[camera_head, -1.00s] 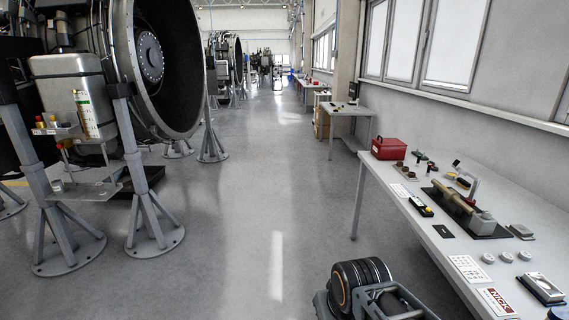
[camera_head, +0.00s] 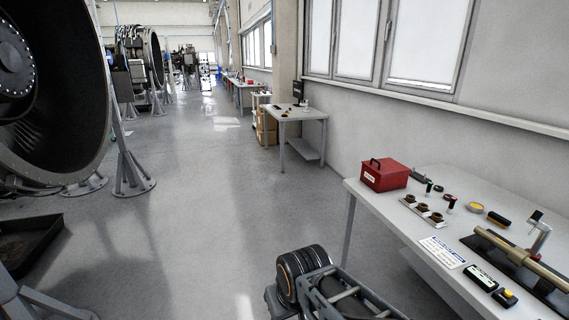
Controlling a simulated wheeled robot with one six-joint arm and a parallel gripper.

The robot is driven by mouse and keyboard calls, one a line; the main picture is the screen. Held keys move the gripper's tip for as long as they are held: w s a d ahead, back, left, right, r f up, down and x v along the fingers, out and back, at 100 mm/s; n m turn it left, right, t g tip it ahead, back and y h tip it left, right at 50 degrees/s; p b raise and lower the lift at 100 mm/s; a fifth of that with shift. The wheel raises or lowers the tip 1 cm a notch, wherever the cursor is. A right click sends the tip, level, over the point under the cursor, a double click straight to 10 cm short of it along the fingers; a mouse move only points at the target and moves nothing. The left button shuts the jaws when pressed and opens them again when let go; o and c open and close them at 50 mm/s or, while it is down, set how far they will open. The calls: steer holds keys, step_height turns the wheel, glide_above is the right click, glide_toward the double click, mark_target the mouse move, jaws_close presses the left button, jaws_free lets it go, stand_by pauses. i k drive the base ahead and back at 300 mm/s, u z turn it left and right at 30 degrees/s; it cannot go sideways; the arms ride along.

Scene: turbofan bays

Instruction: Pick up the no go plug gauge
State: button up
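Two small upright dark-handled pieces, which look like plug gauges, stand on the right-hand workbench (camera_head: 395,205). One plug gauge (camera_head: 428,188) is behind and left of the other plug gauge (camera_head: 452,203). Their markings are too small to tell which is the no go one. My folded arm shows at the bottom middle, in front of the bench and well short of the gauges. My gripper itself does not show.
A red box (camera_head: 385,174) stands at the bench's far left corner. A block with several brown rings (camera_head: 422,211), a white card (camera_head: 441,252) and a fixture with a brass-coloured bar (camera_head: 520,258) are nearby. An engine (camera_head: 60,90) stands at left. The middle floor is clear.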

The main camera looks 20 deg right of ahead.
mark_target(453, 199)
steer(key=z, duration=0.35)
steer(key=i, duration=1.5)
steer(key=z, duration=1.9)
steer(key=i, duration=1.15)
steer(key=z, duration=0.95)
